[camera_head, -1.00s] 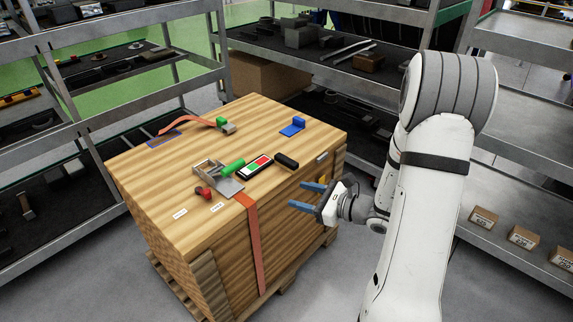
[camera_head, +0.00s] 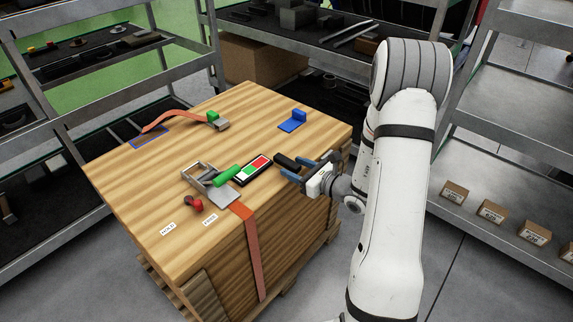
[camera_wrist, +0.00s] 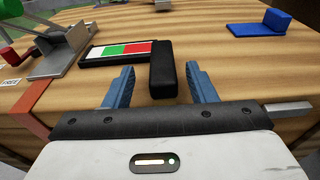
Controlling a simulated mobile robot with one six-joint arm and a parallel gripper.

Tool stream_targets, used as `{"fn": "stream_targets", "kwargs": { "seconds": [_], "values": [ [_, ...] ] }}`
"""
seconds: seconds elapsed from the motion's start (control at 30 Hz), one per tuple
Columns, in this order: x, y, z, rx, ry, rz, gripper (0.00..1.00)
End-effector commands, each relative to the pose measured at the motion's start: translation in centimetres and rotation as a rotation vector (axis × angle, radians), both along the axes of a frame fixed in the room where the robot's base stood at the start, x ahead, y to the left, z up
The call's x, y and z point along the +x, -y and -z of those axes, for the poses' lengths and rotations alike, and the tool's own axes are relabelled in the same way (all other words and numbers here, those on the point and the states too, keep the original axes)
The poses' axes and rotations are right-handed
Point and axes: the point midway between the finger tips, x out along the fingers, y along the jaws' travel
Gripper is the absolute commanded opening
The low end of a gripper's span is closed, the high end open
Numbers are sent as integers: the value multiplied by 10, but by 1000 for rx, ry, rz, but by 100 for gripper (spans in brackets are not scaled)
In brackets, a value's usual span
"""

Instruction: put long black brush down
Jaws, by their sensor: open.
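The long black brush (camera_head: 287,162) lies on top of the wooden crate (camera_head: 130,200), close to its right edge. In the wrist view the black brush (camera_wrist: 162,70) points away from me, with its near end between the two blue fingers. My gripper (camera_head: 304,165) is open at the crate's edge. In the wrist view my gripper (camera_wrist: 161,82) shows a gap between each finger and the brush, so neither appears to touch it. Whether the brush rests fully on the wood is hard to tell.
Left of the brush are a red, green and white card (camera_head: 252,170), a green cylinder (camera_head: 227,173) and a metal buckle (camera_head: 200,175) with an orange strap (camera_head: 250,250). A blue bracket (camera_head: 293,121) stands farther back. Bare wood lies between. A blue outlined rectangle (camera_head: 150,137) marks the far left.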

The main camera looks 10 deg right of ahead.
Motion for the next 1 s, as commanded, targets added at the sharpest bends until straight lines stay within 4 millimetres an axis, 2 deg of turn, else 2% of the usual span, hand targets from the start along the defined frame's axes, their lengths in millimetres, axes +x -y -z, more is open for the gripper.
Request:
{"fn": "stream_targets", "kwargs": {
  "seconds": [0.2,0.53,1.0],
  "values": [
    [26,-16,4,-1,1,5,51],
    [31,-17,4,-1,0,12,50],
    [31,-16,4,-1,0,12,12]
  ]
}}
